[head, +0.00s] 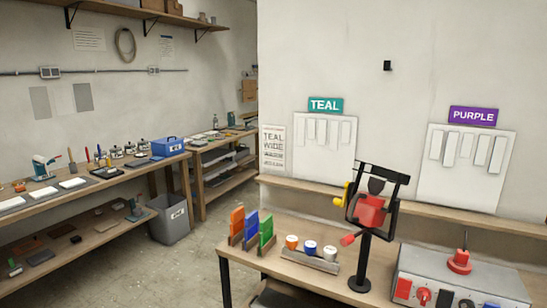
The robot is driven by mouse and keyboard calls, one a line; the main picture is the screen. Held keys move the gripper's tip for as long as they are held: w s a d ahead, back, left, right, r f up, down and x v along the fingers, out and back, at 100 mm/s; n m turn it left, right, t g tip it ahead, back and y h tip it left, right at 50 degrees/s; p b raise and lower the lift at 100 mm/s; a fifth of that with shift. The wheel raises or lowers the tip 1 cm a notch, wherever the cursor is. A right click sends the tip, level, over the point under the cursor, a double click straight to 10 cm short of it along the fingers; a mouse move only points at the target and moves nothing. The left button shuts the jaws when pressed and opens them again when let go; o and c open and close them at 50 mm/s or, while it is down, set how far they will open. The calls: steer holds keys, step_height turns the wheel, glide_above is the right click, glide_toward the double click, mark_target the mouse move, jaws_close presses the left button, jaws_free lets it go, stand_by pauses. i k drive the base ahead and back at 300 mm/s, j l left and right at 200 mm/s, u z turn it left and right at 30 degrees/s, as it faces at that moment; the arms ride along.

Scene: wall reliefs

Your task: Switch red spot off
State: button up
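A black-framed spot lamp (372,210) with a red panel in its frame stands upright on a black post at the middle of the near bench. A yellow knob and a red handle stick out from its left side. I see no red light patch on the wall. To its right is a grey control box (450,272) with a large red knob or lever (460,261) on top. The switch positions are too small to tell. My gripper is not in view.
Orange, blue and green panels (266,230) stand in a rack at the near bench's left. A wooden block (310,260) holds three small pots. White relief boards hang under teal (325,105) and purple (473,115) signs. Open floor lies left of the bench, beside a grey bin (170,220).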

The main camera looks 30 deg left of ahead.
mark_target(402, 289)
steer(key=i+j+u, duration=0.15)
steer(key=j, duration=0.3)
steer(key=i+j+u, duration=0.2)
steer(key=i+j, duration=0.15)
steer(key=i+j+u, duration=0.15)
steer(key=i+j, duration=0.15)
steer(key=j, duration=0.2)
